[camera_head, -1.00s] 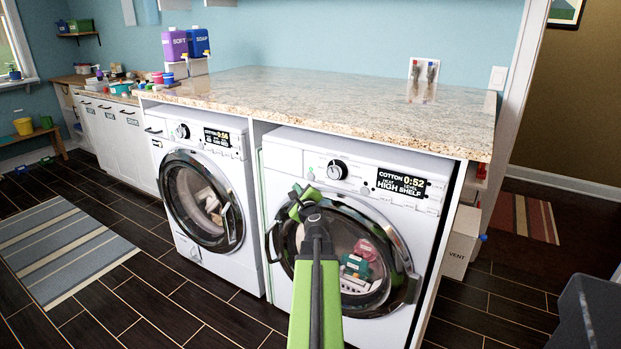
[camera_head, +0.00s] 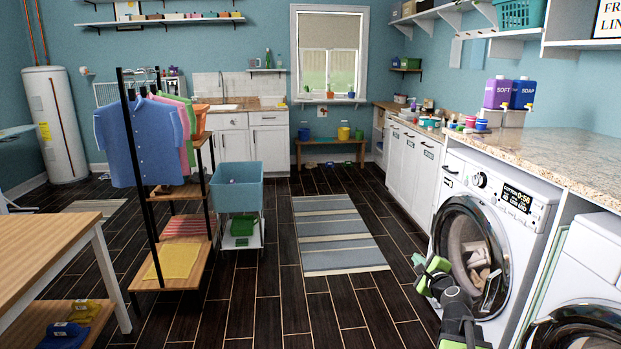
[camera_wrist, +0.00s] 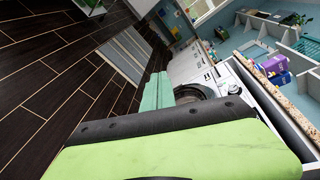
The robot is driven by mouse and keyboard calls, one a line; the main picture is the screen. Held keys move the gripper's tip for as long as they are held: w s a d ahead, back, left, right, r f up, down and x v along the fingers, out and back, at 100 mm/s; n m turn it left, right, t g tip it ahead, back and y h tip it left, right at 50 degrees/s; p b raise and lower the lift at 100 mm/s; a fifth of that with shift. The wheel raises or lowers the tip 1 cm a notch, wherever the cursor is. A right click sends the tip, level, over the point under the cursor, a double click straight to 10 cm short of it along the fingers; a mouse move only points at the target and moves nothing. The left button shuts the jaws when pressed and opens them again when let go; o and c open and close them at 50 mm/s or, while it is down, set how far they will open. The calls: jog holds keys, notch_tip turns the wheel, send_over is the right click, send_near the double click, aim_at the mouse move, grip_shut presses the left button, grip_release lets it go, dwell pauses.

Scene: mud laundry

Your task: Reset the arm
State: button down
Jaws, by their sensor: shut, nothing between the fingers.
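My gripper (camera_head: 432,272) is at the lower right of the head view, green and dark grey. It is shut and empty, in front of the left washing machine (camera_head: 453,168). The gap between it and the machine's round door (camera_head: 468,245) is hard to judge. The green and black body of my gripper fills the bottom of that view.
A second washer (camera_head: 598,248) stands at the right edge under the stone counter (camera_head: 580,160). A clothes rack (camera_head: 160,190), a blue basket cart (camera_head: 237,188) and a wooden table (camera_head: 40,255) stand left. The striped rug (camera_head: 335,235) and dark floor between are clear.

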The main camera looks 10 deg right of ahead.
jog(key=a+f+n+g+y, duration=0.25)
jog(key=a+n, duration=0.25)
jog(key=a, duration=0.6)
jog(key=a+f+n+g+y, duration=0.1)
jog(key=a+f+n+y, duration=0.25)
jog(key=a, duration=0.85)
jog(key=s+a+f+n+g, duration=0.6)
jog(key=s+a+f+n, duration=0.25)
jog(key=a, duration=0.25)
jog(key=s+d+f+n+g+h, duration=0.2)
jog(key=s+d+n+g, duration=0.15)
jog(key=s, duration=0.25)
jog(key=s+d+f+n+g+h, duration=0.3)
jog(key=s+n, duration=0.1)
jog(key=s, duration=0.2)
notch_tip(320, 180, up, 20)
jog(key=p, duration=1.9)
jog(key=shift+w+d+p, duration=0.15)
jog(key=shift+w+p, duration=0.2)
